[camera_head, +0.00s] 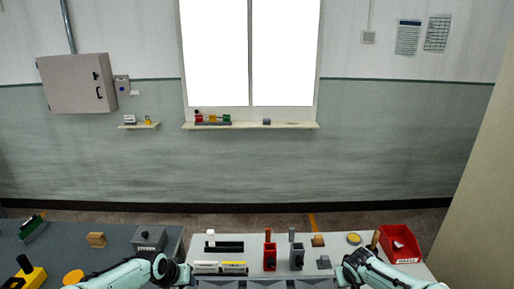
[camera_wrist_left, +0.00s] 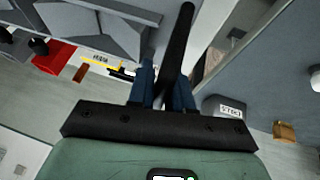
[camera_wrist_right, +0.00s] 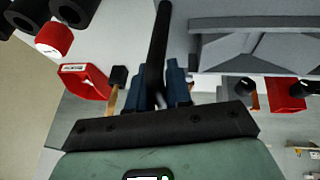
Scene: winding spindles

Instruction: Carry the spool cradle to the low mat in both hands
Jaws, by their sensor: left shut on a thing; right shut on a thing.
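The spool cradle (camera_head: 265,284) is a grey piece with V-shaped notches at the bottom edge of the head view, partly cut off. Its notched side shows in the left wrist view (camera_wrist_left: 92,28) and in the right wrist view (camera_wrist_right: 270,48). My left gripper (camera_wrist_left: 160,82) is shut on a black bar handle at one end of the cradle. My right gripper (camera_wrist_right: 157,82) is shut on a matching black bar at the other end. In the head view both grippers are at the bottom, one at each side of the cradle. I cannot make out the low mat.
Beyond the cradle, a pale worktop (camera_head: 225,262) holds a red holder (camera_head: 270,257), a grey holder (camera_head: 297,257), a red bin (camera_head: 400,243) and small blocks. A dark grey worktop (camera_head: 115,250) at left carries a grey box (camera_head: 149,238) and yellow items. The wall has a shelf.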

